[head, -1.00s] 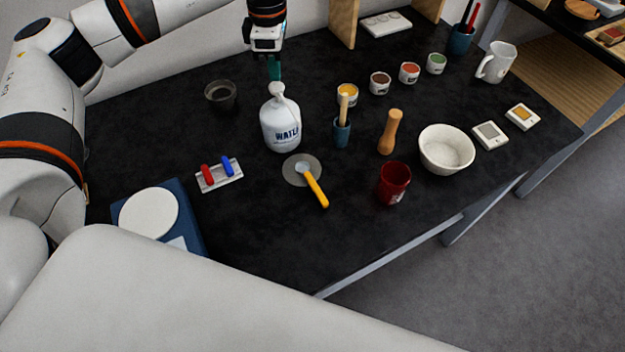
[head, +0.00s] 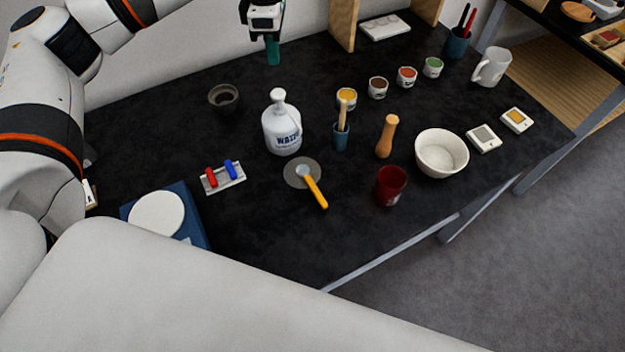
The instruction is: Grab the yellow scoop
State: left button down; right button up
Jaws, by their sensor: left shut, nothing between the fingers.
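The yellow scoop (head: 315,190) lies on the dark table, its metal head resting on a round grey disc (head: 297,180) and its yellow handle pointing down and right. My left gripper (head: 273,54) is above the back of the table, behind the white water bottle (head: 282,128), pointing down. It is shut and empty, well away from the scoop. My right gripper is not in view.
Left of the scoop is a holder with red and blue pieces (head: 223,177). To its right stand a blue cup with a brush (head: 341,135), a wooden pestle (head: 387,136), a red cup (head: 391,185) and a white bowl (head: 441,153). Table in front of the scoop is clear.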

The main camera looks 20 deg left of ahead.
aim_at(302, 170)
jog(key=k+l, duration=0.5)
jog(key=k, duration=0.2)
jog(key=k+l, duration=0.45)
jog(key=k, duration=0.2)
